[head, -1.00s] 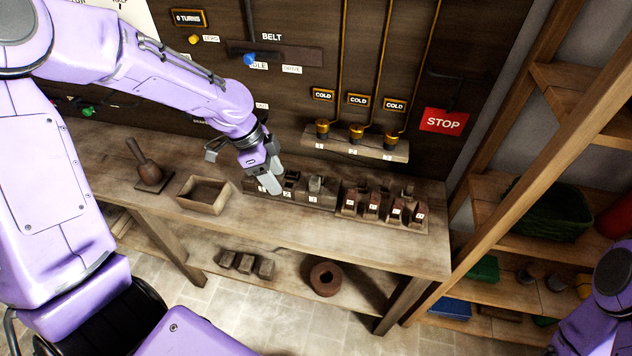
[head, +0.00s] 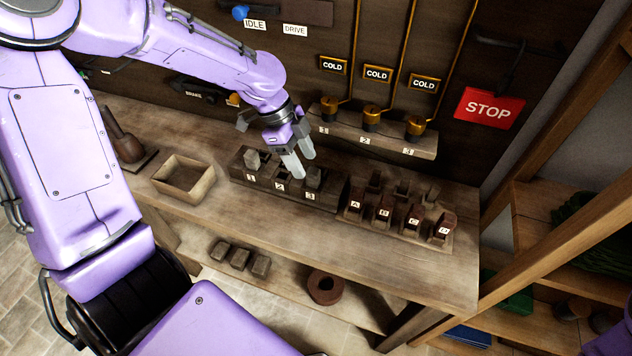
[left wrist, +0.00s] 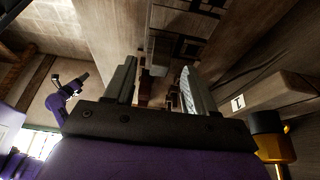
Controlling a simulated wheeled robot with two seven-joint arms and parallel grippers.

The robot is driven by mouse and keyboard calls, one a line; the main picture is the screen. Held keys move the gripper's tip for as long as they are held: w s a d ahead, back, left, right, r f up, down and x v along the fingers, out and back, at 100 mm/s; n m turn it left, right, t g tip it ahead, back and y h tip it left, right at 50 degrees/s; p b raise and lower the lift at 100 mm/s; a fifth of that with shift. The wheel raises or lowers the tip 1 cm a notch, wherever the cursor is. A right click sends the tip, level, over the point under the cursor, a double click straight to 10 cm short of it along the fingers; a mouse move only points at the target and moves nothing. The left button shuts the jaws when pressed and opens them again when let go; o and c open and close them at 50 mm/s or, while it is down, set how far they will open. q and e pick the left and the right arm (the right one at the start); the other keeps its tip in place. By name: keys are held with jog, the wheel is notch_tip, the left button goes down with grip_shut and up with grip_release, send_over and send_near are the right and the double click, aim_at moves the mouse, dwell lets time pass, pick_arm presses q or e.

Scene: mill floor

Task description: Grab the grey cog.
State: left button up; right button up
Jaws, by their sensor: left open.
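A dark rack (head: 263,182) on the bench has slots numbered 1, 2 and 3. A greyish piece (head: 252,160) stands in slot 1 and another greyish piece (head: 314,177) in slot 3. No toothed cog is clear, and I cannot tell which piece, if any, is the grey cog. My left gripper (head: 299,161) is open, pointing down over the rack around slots 2 and 3. Its fingers partly hide slot 2. In the left wrist view its two fingers (left wrist: 158,88) stand apart with nothing seen held between them. My right gripper is out of view.
Right of the rack, a stand (head: 398,228) holds several dark red pieces lettered A to D. An open wooden box (head: 205,186) is at left. Behind, a ledge (head: 345,139) carries three brass-topped fittings. A brown ring (head: 325,299) lies on the lower shelf. The bench front is clear.

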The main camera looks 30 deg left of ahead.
aim_at(311, 170)
pick_arm(q)
jog(key=x, duration=0.2)
jog(key=p+x, duration=0.1)
jog(key=x, duration=0.2)
jog(key=shift+w+d+r, duration=0.1)
jog(key=shift+d+r, duration=0.05)
jog(key=shift+d, duration=0.2)
jog(key=shift+w+d+f, duration=0.1)
jog(key=shift+w+f, duration=0.1)
jog(key=shift+f, duration=0.05)
jog(key=shift+s, duration=0.15)
jog(key=c, duration=0.4)
grip_shut()
